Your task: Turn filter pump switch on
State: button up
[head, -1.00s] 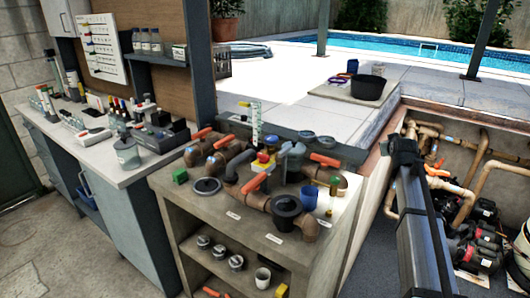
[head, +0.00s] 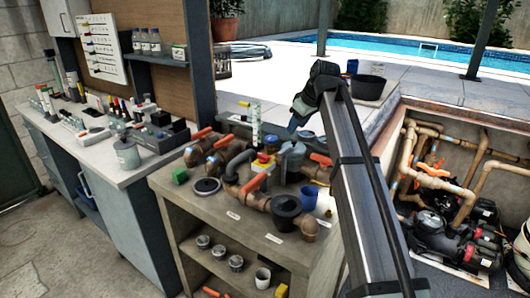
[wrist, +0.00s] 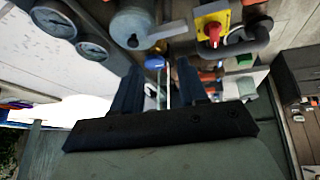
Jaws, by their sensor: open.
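A yellow switch with a red knob (head: 263,159) sits among the pipes on the bench top. It also shows near the top of the wrist view, where the red-and-yellow switch (wrist: 212,24) faces the camera; I cannot read its position. My gripper (head: 295,122) is above the back right of the bench, to the right of and higher than the switch. In the wrist view my gripper (wrist: 159,66) has its two fingers apart with nothing held between them. The switch is beyond the fingertips, up and to the right, not touched.
Brown pipes with orange-handled valves (head: 320,159) crowd the bench around the switch. A clear upright tube (head: 255,125) stands behind it. A blue cup (head: 309,198) is at the right. Round gauges (wrist: 92,50) show close by in the wrist view. Black pumps (head: 445,235) lie in the pit.

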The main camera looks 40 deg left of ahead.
aim_at(263, 155)
jog(key=s+a+r+n+g, duration=0.2)
jog(key=s+a+r, duration=0.1)
jog(key=s, duration=0.4)
jog(key=shift+h, duration=0.3)
jog(key=x, duration=1.3)
jog(key=shift+f, duration=0.35)
jog(key=shift+c, duration=0.4)
grip_shut()
